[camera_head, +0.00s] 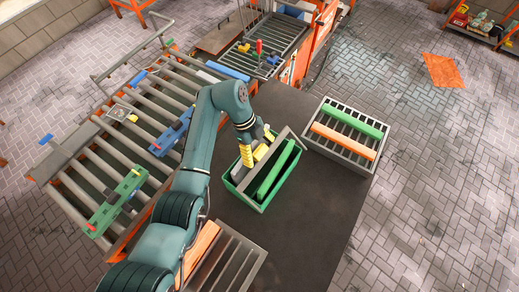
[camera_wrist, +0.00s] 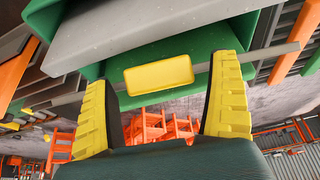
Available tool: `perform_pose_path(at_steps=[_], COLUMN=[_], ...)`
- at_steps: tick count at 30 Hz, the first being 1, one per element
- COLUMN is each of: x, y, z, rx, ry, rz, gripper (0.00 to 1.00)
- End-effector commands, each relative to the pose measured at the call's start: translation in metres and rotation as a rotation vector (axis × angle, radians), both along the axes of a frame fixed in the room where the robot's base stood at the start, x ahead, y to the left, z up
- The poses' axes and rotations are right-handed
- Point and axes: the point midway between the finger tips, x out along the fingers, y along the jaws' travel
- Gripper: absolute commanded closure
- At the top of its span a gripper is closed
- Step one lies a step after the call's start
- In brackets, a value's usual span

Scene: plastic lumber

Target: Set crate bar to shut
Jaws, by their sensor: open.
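A green crate (camera_head: 263,206) stands on the dark table in the head view, with a green board (camera_head: 279,172) and grey pieces in it. In the wrist view the crate (camera_wrist: 185,48) is close ahead. A thin grey crate bar (camera_wrist: 268,53) crosses its front and carries a yellow grip (camera_wrist: 159,75). My gripper (camera_wrist: 160,73) is open, one yellow finger on each side of the grip, with gaps showing. In the head view my gripper (camera_head: 257,147) is at the crate's upper left, and partly hides the bar.
A grey slatted crate (camera_head: 341,157) with green and orange boards stands right of the green crate. Another slatted crate (camera_head: 236,262) is at the front, partly behind my arm. A roller conveyor (camera_head: 120,150) with parts lies left. The table's right front is clear.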

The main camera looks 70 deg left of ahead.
Motion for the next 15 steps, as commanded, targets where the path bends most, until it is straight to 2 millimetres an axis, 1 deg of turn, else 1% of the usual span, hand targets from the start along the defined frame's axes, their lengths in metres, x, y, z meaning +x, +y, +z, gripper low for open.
perform_pose_path(at_steps=[2,5,6,8,9,13,15], x=[-0.0001,-0.0001,-0.0001,-0.0001,-0.0002,-0.0002,0.0001], y=[0.0000,0.0000,0.0000,0.0000,0.0000,0.0001,-0.0004], z=[-0.0001,0.0000,0.0000,0.0000,0.0001,0.0001,0.0015], rx=[0.000,0.000,-0.001,-0.001,-0.001,-0.001,0.002], ry=[0.000,0.000,0.001,0.001,0.001,0.001,0.002], rz=[0.000,0.000,0.000,0.000,0.000,0.000,-0.001], gripper=[0.09,0.25,0.33,0.44,0.52,0.77,0.78])
